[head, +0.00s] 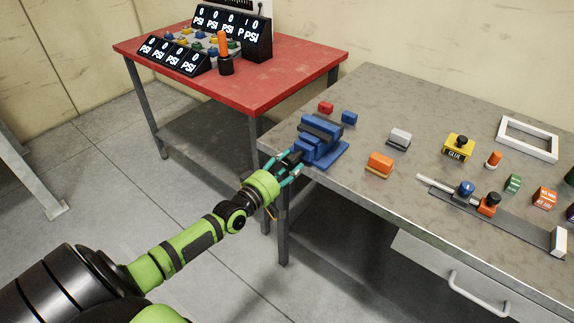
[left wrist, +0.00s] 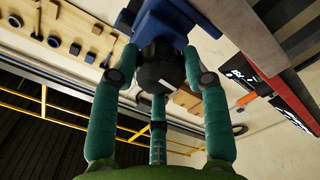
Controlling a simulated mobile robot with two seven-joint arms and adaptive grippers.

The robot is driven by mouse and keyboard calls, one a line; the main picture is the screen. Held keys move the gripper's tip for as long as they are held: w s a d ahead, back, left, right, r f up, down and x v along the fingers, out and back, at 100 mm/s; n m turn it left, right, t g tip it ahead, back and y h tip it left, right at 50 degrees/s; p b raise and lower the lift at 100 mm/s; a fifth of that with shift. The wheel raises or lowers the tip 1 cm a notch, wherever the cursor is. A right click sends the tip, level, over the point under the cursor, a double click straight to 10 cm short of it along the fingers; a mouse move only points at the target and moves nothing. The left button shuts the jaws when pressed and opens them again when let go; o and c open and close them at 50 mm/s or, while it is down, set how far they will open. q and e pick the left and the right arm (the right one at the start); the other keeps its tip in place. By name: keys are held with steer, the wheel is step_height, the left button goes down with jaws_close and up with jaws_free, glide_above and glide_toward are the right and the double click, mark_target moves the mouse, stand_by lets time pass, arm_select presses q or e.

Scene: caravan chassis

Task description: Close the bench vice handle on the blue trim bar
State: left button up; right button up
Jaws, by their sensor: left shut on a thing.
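The blue bench vice (head: 322,143) is at the near left corner of the grey workbench, with dark jaws on top. Its front end points at my left gripper (head: 287,166). The teal fingers of that gripper are shut around the dark, round handle end of the vice. In the left wrist view the fingers of my left gripper (left wrist: 158,80) surround the black handle (left wrist: 158,72), with the blue vice body (left wrist: 172,22) beyond it. I cannot make out the blue trim bar apart from the blue vice. My right gripper is not in view.
A red table (head: 290,66) with pressure displays stands behind left. Grey floor is open at left.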

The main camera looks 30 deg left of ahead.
arm_select(q)
steer(key=o, duration=1.1)
steer(key=shift+s+d+f, duration=0.2)
steer(key=shift+d+f, duration=0.1)
steer(key=shift+f, duration=0.25)
steer(key=shift+o, duration=0.3)
steer(key=shift+r, duration=0.35)
steer(key=s, duration=1.2)
steer(key=shift+a, duration=0.45)
